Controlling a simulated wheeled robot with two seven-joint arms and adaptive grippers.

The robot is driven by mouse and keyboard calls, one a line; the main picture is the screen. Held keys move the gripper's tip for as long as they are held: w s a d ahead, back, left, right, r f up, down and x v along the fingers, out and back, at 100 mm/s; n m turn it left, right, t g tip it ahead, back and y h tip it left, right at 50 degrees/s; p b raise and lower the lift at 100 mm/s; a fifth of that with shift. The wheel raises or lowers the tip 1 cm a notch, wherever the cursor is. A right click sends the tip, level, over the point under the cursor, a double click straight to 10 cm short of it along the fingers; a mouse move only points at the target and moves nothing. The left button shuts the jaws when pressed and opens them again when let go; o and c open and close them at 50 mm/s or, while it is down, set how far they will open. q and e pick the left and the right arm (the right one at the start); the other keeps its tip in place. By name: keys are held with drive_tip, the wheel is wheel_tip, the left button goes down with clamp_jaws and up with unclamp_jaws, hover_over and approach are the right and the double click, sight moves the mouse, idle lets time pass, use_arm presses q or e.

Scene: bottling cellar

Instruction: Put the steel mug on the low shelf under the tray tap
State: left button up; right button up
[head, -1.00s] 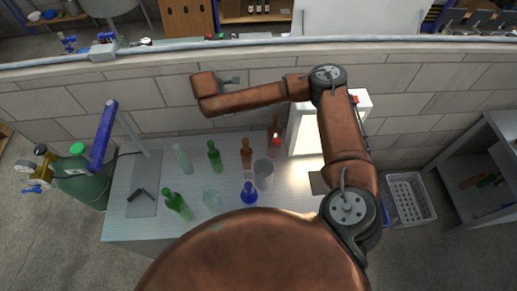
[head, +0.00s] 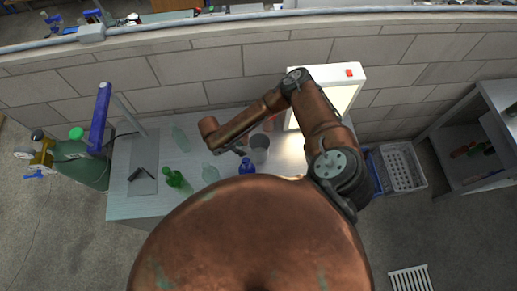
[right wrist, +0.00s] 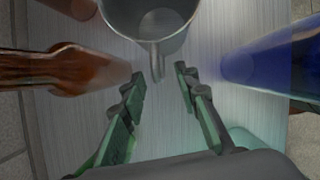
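The steel mug (head: 261,142) stands upright on the pale table (head: 145,208). In the right wrist view the mug (right wrist: 145,20) is at the top, with its handle pointing towards my right gripper (right wrist: 160,76). The gripper is open, its fingers on either side of the handle's near end; I cannot tell whether they touch it. In the head view my right gripper (head: 243,151) is low, just left of the mug. My left gripper is not in view. I cannot make out a tray tap for certain. A grey shelf unit (head: 447,150) at the right has a lower level holding bottles.
A brown bottle (right wrist: 95,72) and a blue bottle (right wrist: 275,58) flank the gripper. A lit white box (head: 350,75) is behind my arm. A white crate (head: 402,167) lies right of the table.

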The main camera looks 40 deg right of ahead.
drive_tip(key=shift+x, duration=1)
clamp_jaws()
